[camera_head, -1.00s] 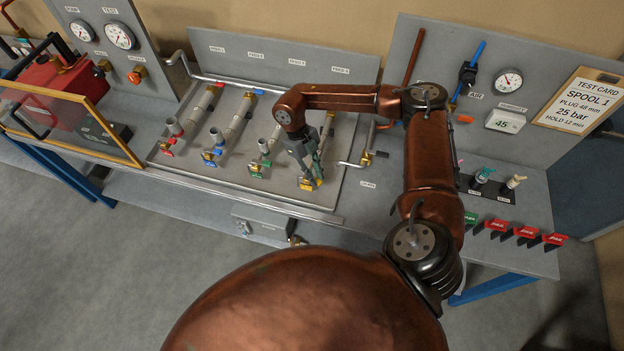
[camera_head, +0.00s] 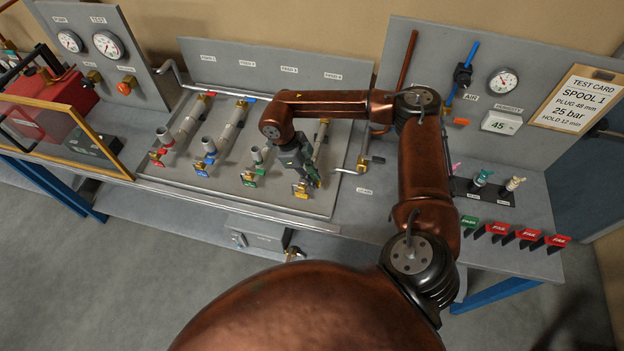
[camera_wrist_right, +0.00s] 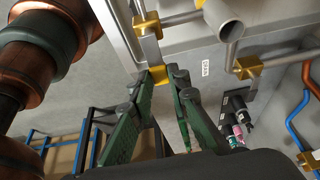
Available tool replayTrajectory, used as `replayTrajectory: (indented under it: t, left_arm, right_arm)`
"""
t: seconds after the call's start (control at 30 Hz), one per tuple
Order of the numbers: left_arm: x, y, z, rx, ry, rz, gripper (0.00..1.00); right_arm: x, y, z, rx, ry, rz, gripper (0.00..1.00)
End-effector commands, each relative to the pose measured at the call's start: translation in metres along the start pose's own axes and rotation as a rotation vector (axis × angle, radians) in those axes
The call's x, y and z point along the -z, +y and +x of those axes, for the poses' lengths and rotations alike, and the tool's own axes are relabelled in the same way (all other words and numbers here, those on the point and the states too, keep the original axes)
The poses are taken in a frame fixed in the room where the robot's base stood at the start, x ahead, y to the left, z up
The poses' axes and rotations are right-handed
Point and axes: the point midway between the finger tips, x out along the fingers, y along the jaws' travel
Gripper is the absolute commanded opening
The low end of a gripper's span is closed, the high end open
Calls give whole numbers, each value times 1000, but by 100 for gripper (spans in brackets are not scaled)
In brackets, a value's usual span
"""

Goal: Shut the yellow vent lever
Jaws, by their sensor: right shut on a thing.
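The yellow vent lever (camera_wrist_right: 159,74) shows in the right wrist view as a yellow end between my green fingertips, below a brass valve body (camera_wrist_right: 146,24). My right gripper (camera_wrist_right: 165,72) is shut on this lever end. My left gripper is not in view.
A bent pipe with a brass valve (camera_head: 362,163) is close on the right.

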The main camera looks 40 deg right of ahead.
Motion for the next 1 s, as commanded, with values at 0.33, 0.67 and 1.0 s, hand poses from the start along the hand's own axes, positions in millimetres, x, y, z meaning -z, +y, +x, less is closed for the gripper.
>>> replayTrajectory:
  t: [0.33,0.67,1.0]
  left_arm:
    - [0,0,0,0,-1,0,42]
    - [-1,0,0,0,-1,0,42]
    - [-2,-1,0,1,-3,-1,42]
  right_arm:
    - [2,-3,-3,5,1,3,18]
    - [0,-1,-1,3,1,0,33]
    - [0,-1,-16,2,-1,0,33]
